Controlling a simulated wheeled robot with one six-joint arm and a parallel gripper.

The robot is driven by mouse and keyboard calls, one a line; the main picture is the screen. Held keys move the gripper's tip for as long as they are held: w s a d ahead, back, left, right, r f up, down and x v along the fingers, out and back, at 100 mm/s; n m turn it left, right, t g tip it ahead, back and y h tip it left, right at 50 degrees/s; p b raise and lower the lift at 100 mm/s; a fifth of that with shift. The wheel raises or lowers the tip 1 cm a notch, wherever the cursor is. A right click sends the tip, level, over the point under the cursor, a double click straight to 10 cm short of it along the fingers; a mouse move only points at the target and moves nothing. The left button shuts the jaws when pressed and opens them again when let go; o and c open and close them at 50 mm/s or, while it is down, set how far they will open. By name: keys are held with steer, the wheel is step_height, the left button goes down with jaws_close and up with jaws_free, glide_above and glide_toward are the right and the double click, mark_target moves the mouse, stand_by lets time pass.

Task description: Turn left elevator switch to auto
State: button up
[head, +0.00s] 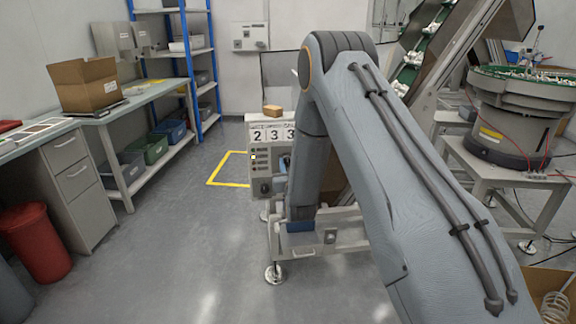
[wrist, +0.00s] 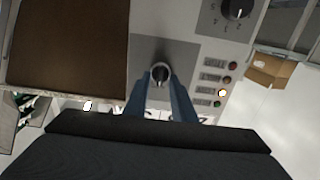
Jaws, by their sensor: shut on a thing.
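A round dark switch knob with a light rim (wrist: 160,71) sits on the grey control panel (wrist: 180,52) in the wrist view. My gripper (wrist: 160,83) has its two blue fingers closed on the sides of this knob. A second black knob (wrist: 237,9) on a dark square plate is at the upper right, apart from my fingers. In the head view the control panel (head: 257,142) is partly hidden behind my arm, which also covers most of my gripper and the held knob. Which switch position is set cannot be read.
Indicator lights (wrist: 231,66) with labels line the panel beside the held knob. A small cardboard box (head: 272,111) sits on top of the panel. A blue shelf rack and workbench (head: 150,92) stand left; a bowl feeder (head: 520,105) stands right. The floor at left centre is clear.

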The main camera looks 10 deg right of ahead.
steer(key=o, duration=1)
steer(key=s, duration=0.8)
steer(key=shift+a+b, duration=0.3)
steer(key=shift+b, duration=0.05)
